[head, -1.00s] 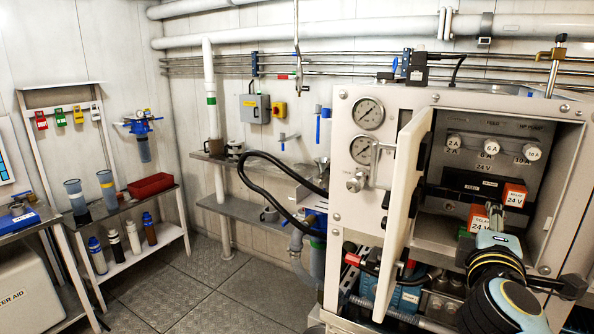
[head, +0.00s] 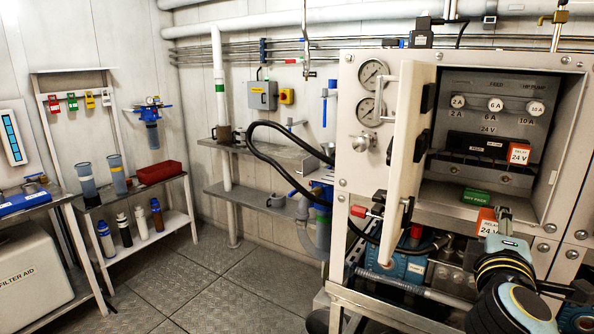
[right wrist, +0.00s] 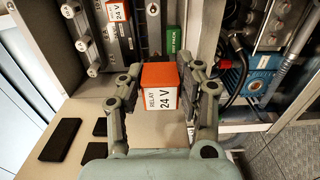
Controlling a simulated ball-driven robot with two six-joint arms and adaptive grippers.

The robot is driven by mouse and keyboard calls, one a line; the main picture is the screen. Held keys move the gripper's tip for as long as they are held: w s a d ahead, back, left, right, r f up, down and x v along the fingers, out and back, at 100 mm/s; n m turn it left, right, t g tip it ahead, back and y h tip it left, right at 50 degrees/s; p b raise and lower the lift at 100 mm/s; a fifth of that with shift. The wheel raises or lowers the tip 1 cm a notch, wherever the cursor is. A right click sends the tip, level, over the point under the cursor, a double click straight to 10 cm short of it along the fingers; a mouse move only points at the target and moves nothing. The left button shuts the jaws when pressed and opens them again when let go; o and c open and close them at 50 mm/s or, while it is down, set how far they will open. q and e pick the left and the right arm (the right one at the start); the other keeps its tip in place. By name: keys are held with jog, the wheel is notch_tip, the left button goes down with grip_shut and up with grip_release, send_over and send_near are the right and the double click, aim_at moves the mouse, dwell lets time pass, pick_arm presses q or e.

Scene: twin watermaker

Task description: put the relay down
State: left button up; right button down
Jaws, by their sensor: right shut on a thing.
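My right gripper (head: 497,222) is shut on a relay (head: 487,226), an orange and white block marked 24 V. In the right wrist view the relay (right wrist: 160,90) sits between the two fingers of the gripper (right wrist: 165,80). In the head view it shows low in front of the open cabinet (head: 460,208); whether it touches anything below cannot be told. A second, similar relay (head: 519,154) sits in the cabinet's socket row and shows in the right wrist view (right wrist: 117,10). My left gripper is not in view.
The cabinet door (head: 408,150) stands open on the left. A green dry pack (head: 476,196) lies on the cabinet floor near the held relay. A black hose (head: 290,180) loops left of the cabinet.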

notch_tip(320, 180, down, 16)
jog(key=b, duration=1.3)
jog(key=shift+f+b, duration=0.25)
jog(key=shift+b, duration=0.15)
jog(key=shift+r, duration=0.15)
notch_tip(320, 180, up, 24)
jog(key=p, duration=2.3)
jog(key=shift+w+r+p, duration=0.1)
jog(key=shift+r+p, duration=0.1)
jog(key=shift+p, duration=0.1)
jog(key=shift+w+f, duration=0.1)
jog(key=shift+w, duration=0.05)
jog(key=shift+f, duration=0.1)
